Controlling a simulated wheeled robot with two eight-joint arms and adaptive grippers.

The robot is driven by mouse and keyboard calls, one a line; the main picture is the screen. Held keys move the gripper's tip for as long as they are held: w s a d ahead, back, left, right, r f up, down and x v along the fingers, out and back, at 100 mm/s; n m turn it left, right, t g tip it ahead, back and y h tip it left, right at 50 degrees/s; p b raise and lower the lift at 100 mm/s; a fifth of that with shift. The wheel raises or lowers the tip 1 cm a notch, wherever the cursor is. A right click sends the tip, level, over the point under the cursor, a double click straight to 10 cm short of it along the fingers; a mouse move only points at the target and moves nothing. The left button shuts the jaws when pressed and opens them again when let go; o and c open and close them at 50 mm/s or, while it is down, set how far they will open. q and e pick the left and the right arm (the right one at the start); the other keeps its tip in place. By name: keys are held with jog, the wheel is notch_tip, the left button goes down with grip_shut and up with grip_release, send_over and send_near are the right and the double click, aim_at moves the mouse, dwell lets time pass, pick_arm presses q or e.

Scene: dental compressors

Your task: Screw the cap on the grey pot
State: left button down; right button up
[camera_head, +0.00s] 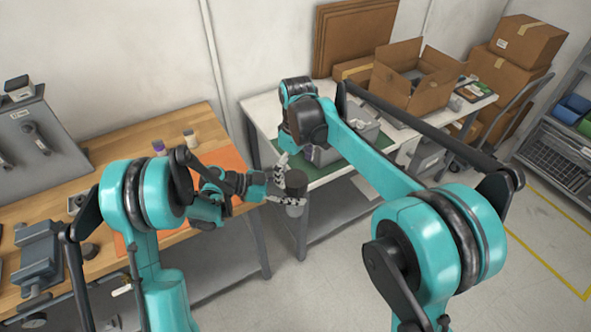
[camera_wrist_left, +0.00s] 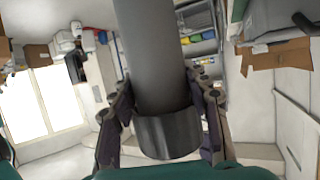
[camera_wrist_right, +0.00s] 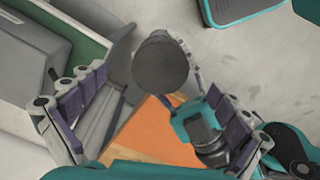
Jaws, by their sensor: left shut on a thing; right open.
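The grey pot (camera_head: 294,209) is upright in my left gripper (camera_head: 285,193), near the table corner and clear of both tables. In the left wrist view the pot (camera_wrist_left: 158,55) is a plain grey cylinder between the fingers. The dark cap (camera_head: 297,180) sits on its top end; it shows as a shiny dark band in the left wrist view (camera_wrist_left: 168,137). In the right wrist view the cap (camera_wrist_right: 160,66) is a dark round disc. My right gripper (camera_wrist_right: 158,88) is open above it, fingers apart on either side. Whether the cap is tight cannot be told.
A wooden bench (camera_head: 110,150) with an orange mat (camera_head: 225,160) stands left. The white table (camera_head: 262,112) behind carries a green mat (camera_head: 325,171), a grey bin (camera_head: 355,135) and an open cardboard box (camera_head: 415,85). Free floor (camera_head: 330,265) lies in front.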

notch_tip(320, 180, up, 12)
dwell(0.6)
jog(key=shift+d, duration=0.15)
